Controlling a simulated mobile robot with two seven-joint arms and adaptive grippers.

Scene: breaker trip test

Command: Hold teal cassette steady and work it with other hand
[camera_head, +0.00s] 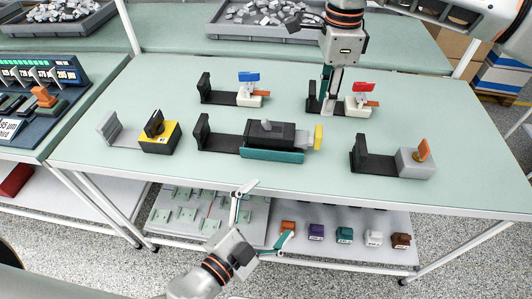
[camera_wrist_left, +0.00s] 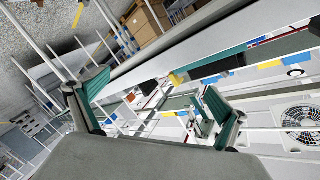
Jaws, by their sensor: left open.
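A dark grey cassette with a teal strip (camera_head: 272,155) along its front lies mid-table, with a black upright plate at its left and a yellow end at its right. A small teal block (camera_head: 344,234) is on the lower shelf. My left gripper (camera_head: 262,212) is open and empty, in front of the table edge and apart from the cassette. Its teal-padded fingers are spread wide in the left wrist view (camera_wrist_left: 152,108). My right gripper (camera_head: 328,108) points down at the back, beside the red-topped unit (camera_head: 361,96) and its black plate; whether it grips anything is unclear.
A blue-topped unit (camera_head: 248,88), a yellow-and-black unit (camera_head: 159,134) and a grey unit with an orange knob (camera_head: 416,161) stand around the cassette. Grey bins (camera_head: 265,30) of parts are behind. A panel (camera_head: 40,100) stands at left. Table space between units is clear.

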